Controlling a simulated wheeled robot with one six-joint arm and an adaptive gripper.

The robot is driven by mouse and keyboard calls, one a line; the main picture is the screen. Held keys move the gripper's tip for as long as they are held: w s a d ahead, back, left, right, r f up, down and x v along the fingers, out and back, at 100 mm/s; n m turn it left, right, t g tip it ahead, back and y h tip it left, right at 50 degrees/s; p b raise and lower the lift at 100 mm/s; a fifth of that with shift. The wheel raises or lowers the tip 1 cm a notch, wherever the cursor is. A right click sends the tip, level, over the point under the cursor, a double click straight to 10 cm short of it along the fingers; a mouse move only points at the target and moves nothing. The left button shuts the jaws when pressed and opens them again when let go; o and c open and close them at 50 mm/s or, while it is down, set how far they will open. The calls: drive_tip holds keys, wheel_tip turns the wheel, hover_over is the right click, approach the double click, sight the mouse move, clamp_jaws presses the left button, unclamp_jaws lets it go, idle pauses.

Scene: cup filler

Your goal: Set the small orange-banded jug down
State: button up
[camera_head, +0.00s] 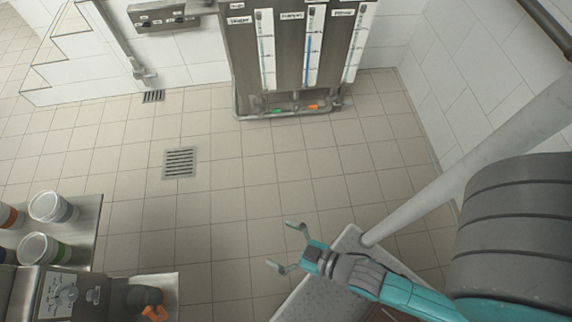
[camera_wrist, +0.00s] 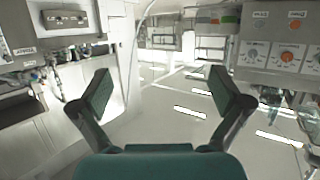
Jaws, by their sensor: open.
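A white container with an orange band (camera_head: 8,217) is cut off by the left edge of the head view, on the metal counter. I cannot tell whether it is the small orange-banded jug. A dark object with an orange part (camera_head: 153,312) sits lower on the counter, partly cut off; its shape is unclear. My gripper (camera_head: 280,245) is open and empty, well to the right of both, over the floor beside a grey ledge. In the wrist view, my gripper (camera_wrist: 162,92) has its two fingers wide apart with nothing between them. No jug is clear in that view.
Two white containers, one grey-banded (camera_head: 48,207) and one green-banded (camera_head: 42,249), stand on the counter (camera_head: 88,216). A dispenser panel with gauges (camera_head: 290,45) stands at the back wall. The tiled floor between is clear.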

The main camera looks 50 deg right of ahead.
drive_tip(key=s+d+r+m+t+h, duration=0.1)
drive_tip(key=s+d+r+m+h, duration=0.2)
drive_tip(key=s+d+r, duration=0.3)
drive_tip(key=s+r+h, duration=0.1)
drive_tip(key=s+r, duration=0.2)
drive_tip(key=r, duration=0.3)
drive_tip(key=shift+s+r, duration=0.15)
drive_tip(key=shift+r, duration=0.25)
drive_tip(key=shift+d, duration=0.1)
idle(1.0)
